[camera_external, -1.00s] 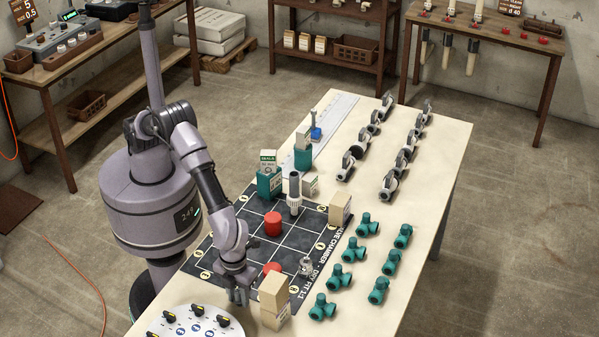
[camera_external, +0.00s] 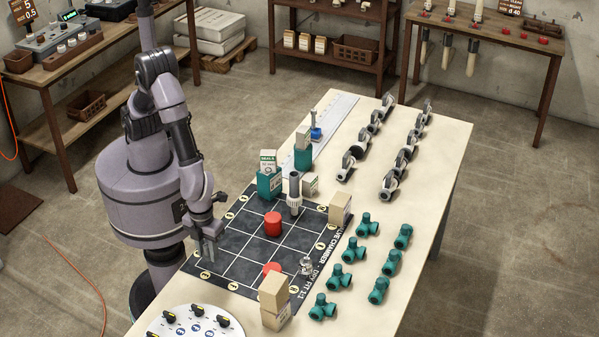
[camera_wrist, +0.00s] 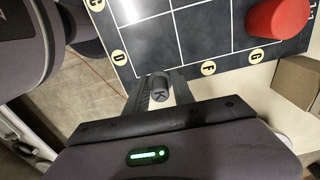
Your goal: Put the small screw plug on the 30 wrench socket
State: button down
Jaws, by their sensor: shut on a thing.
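My gripper (camera_external: 210,256) hangs near the left edge of the dark mat (camera_external: 228,239). In the wrist view its fingers (camera_wrist: 159,92) are shut on a small dark grey round piece (camera_wrist: 160,85) with a light mark like a K on its end. It may be the small screw plug; I cannot confirm the name. The held piece is too small to make out in the external view. I cannot tell which thing is the 30 wrench socket. A grey cylinder with a pale ribbed base (camera_external: 294,190) stands upright at the mat's far side.
Red cylinders (camera_external: 273,223) stand on the mat. Stacked tan boxes (camera_external: 274,302) are at its near corner. A white round panel with black and yellow knobs (camera_external: 184,327) is at the front left. Green fittings (camera_external: 368,225) and grey clamps (camera_external: 389,186) line the right side.

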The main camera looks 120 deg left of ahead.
jog(key=w+a+r+p, duration=0.4)
jog(key=w+a+r, duration=0.2)
jog(key=w+a, duration=0.6)
jog(key=b, duration=0.2)
send_over(306, 261)
jog(key=shift+d+f, duration=0.1)
jog(key=shift+f, duration=0.75)
notch_tip(306, 261, down, 3)
jog(key=shift+f+b, duration=0.2)
jog(key=shift+b, duration=0.6)
jog(key=shift+r, duration=0.15)
jog(key=c, duration=1.1)
grip_release()
jog(key=shift+f, duration=0.2)
